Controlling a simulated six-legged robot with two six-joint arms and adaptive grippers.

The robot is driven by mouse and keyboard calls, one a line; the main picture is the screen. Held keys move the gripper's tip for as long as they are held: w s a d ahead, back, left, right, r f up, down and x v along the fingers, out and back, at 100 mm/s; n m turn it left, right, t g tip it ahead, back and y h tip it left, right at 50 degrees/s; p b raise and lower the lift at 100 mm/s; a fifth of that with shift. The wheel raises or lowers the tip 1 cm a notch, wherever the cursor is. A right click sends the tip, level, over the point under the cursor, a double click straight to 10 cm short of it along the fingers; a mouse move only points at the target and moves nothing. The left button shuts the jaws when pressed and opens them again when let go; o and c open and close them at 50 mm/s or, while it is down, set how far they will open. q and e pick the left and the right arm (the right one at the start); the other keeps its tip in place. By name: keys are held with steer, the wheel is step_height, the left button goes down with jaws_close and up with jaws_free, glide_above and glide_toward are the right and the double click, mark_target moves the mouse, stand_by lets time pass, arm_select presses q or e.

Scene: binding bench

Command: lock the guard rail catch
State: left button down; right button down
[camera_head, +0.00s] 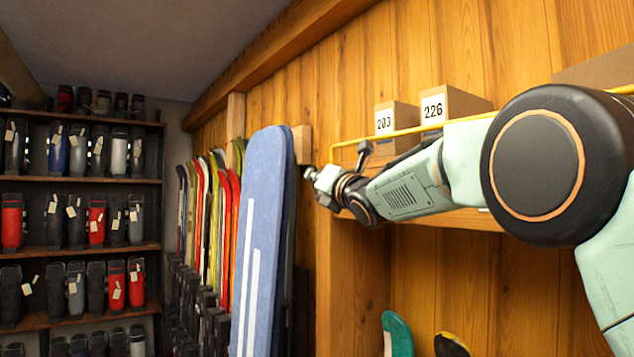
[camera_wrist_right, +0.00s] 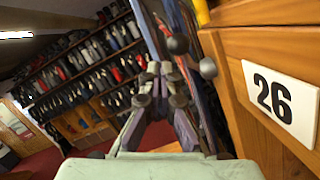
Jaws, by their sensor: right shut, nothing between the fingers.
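The yellow guard rail (camera_head: 420,129) runs along the front of the shelf in the head view, its left end bending down near my right wrist. A yellow piece (camera_wrist_right: 202,12) shows at the top of the right wrist view. My left gripper is out of view.
Boxes marked 203 (camera_head: 386,118) and 226 (camera_head: 436,108) stand behind the rail. A blue board (camera_head: 258,230) and several skis stand left of my right gripper. Boot shelves (camera_head: 80,180) fill the far left. A 26 plate (camera_wrist_right: 282,102) is on the wood.

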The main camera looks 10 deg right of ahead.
steer(key=shift+s+d+r+b, duration=0.85)
steer(key=shift+s+r, duration=2.25)
steer(key=shift+s, duration=1)
steer(key=w+f+m+g+h+b, duration=0.15)
steer(key=f+m, duration=0.25)
steer(key=f, duration=1.3)
steer(key=w+f+m+g+b, duration=0.25)
steer(key=f+m, duration=0.25)
steer(key=f, duration=1.1)
steer(key=s+f+m+g+h+b, duration=0.1)
steer(key=s+f+m+g, duration=0.3)
steer(key=f, duration=1.1)
steer(key=s+f+m+g+b, duration=0.15)
steer(key=s+f+m, duration=0.4)
steer(key=f, duration=1.05)
steer(key=s+d+f+m+g+h+b, duration=0.15)
steer(key=s+f+m+g+b, duration=0.4)
steer(key=s+f, duration=1.8)
steer(key=s+d+f+m+g, duration=0.1)
steer(key=s+f+m+g, duration=0.1)
steer(key=s, duration=0.9)
steer(key=s+d+f+m+g+h+b, duration=0.1)
steer(key=s+f+m+g, duration=0.1)
steer(key=s+f+m, duration=0.2)
steer(key=s+m, duration=0.3)
steer(key=s, duration=0.4)
steer(key=shift+m+g, duration=0.3)
steer(key=shift+g, duration=0.1)
